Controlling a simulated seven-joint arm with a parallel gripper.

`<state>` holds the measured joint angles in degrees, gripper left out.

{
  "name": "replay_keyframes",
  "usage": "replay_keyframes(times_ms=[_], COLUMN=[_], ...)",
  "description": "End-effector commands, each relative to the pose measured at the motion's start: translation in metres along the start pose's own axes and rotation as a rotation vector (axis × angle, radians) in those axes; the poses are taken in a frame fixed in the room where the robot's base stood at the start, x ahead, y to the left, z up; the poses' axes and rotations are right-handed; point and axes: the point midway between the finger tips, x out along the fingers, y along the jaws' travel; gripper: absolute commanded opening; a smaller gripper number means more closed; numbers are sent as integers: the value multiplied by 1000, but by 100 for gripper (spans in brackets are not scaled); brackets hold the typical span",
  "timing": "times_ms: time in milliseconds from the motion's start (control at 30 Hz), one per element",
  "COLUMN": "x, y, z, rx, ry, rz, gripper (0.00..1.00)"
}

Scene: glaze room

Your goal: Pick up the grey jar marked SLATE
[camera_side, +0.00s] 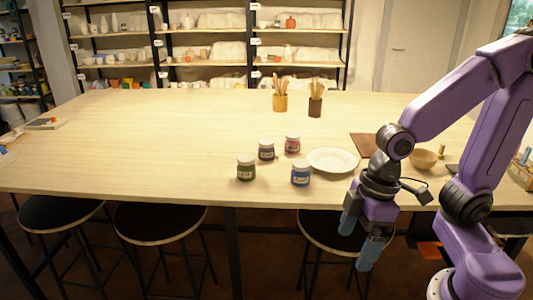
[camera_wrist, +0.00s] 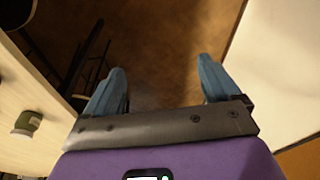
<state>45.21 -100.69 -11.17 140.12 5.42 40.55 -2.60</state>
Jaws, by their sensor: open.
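The dark grey jar (camera_side: 266,150) stands upright on the table among several small jars with pale lids; its label is too small to read surely. A green jar (camera_side: 246,170) stands in front of it to the left, a pink jar (camera_side: 292,145) behind it to the right, and a blue jar (camera_side: 300,175) in front of it to the right. My gripper (camera_side: 355,247) is open and empty, pointing down beyond the table's front edge, right of and well apart from the jars. In the wrist view its blue fingers (camera_wrist: 160,70) are spread over the floor.
A white plate (camera_side: 332,160) lies right of the jars. Two brush pots (camera_side: 280,103) (camera_side: 315,107) stand farther back, and a wooden bowl (camera_side: 423,159) sits at the right. Stools (camera_side: 160,221) line the front edge. The table's left half is mostly clear.

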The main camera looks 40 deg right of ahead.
Motion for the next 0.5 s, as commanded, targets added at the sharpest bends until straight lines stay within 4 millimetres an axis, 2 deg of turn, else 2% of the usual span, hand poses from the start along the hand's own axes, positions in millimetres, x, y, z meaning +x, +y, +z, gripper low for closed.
replay_keyframes(times_ms=[33,100,267,400,500], x=[5,10,19,24,27], y=[8,21,61,107,146], z=[-20,-46,-103,-144,-166], rx=[48,111,260,393,488], ry=[39,106,257,387,474], rz=[-5,-6,18,71,127], gripper=[90,90,90,90,90])
